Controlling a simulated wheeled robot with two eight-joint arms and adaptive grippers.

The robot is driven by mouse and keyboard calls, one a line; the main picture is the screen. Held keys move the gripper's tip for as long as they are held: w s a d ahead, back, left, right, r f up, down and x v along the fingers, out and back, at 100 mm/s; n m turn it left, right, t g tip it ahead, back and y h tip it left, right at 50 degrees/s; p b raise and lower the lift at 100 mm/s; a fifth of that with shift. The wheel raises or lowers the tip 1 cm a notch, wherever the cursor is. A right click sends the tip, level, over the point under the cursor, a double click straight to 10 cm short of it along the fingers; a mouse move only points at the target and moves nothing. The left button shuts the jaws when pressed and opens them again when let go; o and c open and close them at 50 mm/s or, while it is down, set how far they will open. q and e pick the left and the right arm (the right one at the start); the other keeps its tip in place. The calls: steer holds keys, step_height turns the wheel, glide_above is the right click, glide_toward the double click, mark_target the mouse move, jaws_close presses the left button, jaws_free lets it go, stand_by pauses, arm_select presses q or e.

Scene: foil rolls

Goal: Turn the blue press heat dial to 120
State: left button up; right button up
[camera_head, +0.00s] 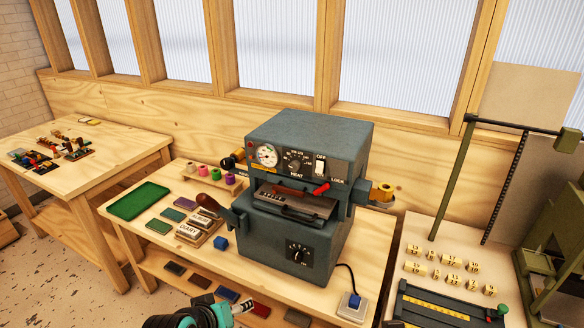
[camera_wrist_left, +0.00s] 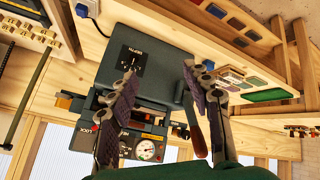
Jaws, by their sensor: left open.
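The blue-grey press (camera_head: 345,145) stands on the wooden bench. Its heat dial (camera_head: 295,163) is a dark knob on the upper front panel, between the white gauge (camera_head: 267,156) and the white OFF switch (camera_head: 320,165). The dial's pointer setting is too small to read. My left gripper (camera_head: 242,307) is low at the bottom edge, in front of and below the press, apart from it. In the left wrist view the left gripper (camera_wrist_left: 160,68) is open and empty, with the press upside down between and behind its fingers; the heat dial is not clearly visible there. My right gripper is out of view.
A second dial (camera_head: 298,252) sits on the press's lower front. A lever with a brown knob (camera_head: 208,203) projects at the press's left. A blue block (camera_head: 221,244), labelled stamps and a green tray (camera_head: 138,201) lie on the bench. A red handle (camera_head: 321,188) juts out below the switch.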

arm_select(q)
steer(key=w+d+r+n+t+h+p, duration=0.25)
steer(key=w+d+r+n, duration=0.35)
steer(key=w, duration=0.3)
steer(key=n+t+h+p, duration=0.2)
steer(key=n+t+p, duration=0.35)
steer(key=n, duration=1.55)
glide_toward(293, 169)
steer(key=w, duration=0.1)
steer(key=b+x, duration=0.1)
steer(key=x, duration=0.7)
steer(key=shift+d, duration=0.25)
jaws_close()
